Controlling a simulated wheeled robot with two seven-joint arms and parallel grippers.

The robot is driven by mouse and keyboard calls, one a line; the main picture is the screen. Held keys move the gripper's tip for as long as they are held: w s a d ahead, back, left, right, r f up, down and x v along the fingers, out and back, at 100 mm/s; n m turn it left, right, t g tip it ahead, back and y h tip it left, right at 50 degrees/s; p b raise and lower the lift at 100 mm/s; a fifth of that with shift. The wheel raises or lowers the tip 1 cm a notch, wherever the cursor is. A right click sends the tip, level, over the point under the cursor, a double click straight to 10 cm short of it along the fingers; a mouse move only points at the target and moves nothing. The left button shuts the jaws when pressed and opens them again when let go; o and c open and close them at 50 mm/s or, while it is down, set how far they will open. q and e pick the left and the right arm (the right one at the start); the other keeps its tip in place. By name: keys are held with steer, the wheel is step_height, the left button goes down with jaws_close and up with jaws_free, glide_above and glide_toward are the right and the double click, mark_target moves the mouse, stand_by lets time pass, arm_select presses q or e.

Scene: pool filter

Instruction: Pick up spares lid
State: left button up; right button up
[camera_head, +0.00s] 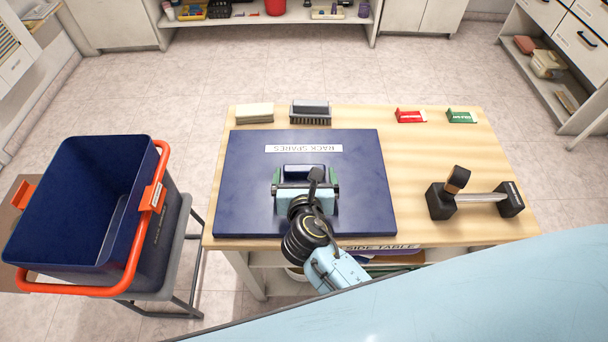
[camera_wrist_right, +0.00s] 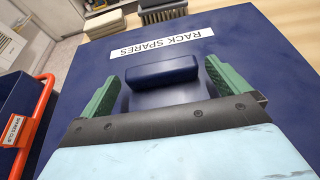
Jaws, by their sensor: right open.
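The spares lid (camera_head: 250,205) is a flat dark blue panel with a white label reading "RACK SPARES". It lies flat on the left part of the wooden table. Its raised blue block handle (camera_wrist_right: 162,70) shows in the right wrist view. My right gripper (camera_head: 305,182) is above the lid at the handle. Its green fingers stand open, one on each side of the handle, with visible gaps, and it also shows in the right wrist view (camera_wrist_right: 166,86). My left gripper is not in view.
A dark blue tub (camera_head: 60,205) with an orange handle stands left of the table (camera_head: 420,160). A sponge (camera_head: 254,113) and brush (camera_head: 310,112) lie behind the lid. Red (camera_head: 410,116) and green (camera_head: 461,117) items and a dumbbell-like object (camera_head: 482,198) are on the right.

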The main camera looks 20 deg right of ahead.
mark_target(304, 168)
steer(key=b+x, duration=0.1)
steer(key=x, duration=0.4)
steer(key=shift+w, duration=0.3)
steer(key=shift+c, duration=0.8)
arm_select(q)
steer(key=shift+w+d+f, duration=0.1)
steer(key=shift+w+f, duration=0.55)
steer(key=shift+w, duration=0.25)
arm_select(e)
steer(key=c, duration=0.7)
